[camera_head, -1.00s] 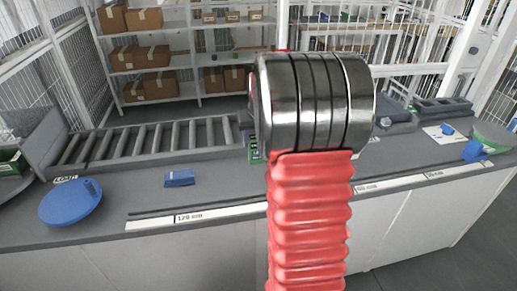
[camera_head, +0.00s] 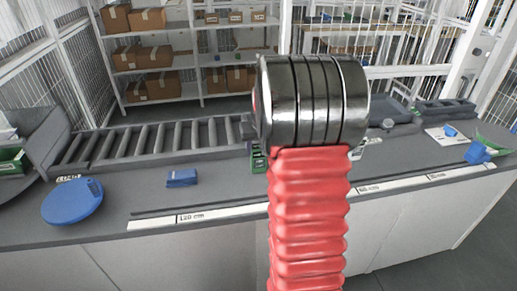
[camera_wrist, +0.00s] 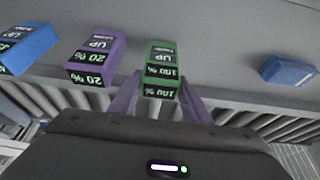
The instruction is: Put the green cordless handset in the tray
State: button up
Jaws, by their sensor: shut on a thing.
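The green cordless handset (camera_wrist: 161,69) is a green block with dark label faces reading "100 %" in the wrist view. My gripper (camera_wrist: 161,84) has one finger on each side of it and is shut on it. In the head view my red arm with its metal joint hides most of the gripper; a small green part (camera_head: 258,162) shows just left of the arm, over the counter. A grey tray-like thing (camera_head: 400,104) stands at the back right of the counter, partly behind the arm; I cannot tell surely that it is the tray.
A purple block (camera_wrist: 97,58) and a blue block (camera_wrist: 27,47) lie left of the handset in the wrist view, another blue block (camera_wrist: 287,70) right. In the head view a roller conveyor (camera_head: 150,142) runs behind the counter (camera_head: 225,185). A blue disc (camera_head: 72,202) lies at left.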

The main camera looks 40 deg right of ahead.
jog(key=o, duration=1.6)
jog(key=shift+c, duration=0.2)
jog(key=v, duration=1.2)
jog(key=shift+a+r, duration=0.1)
jog(key=shift+r, duration=0.05)
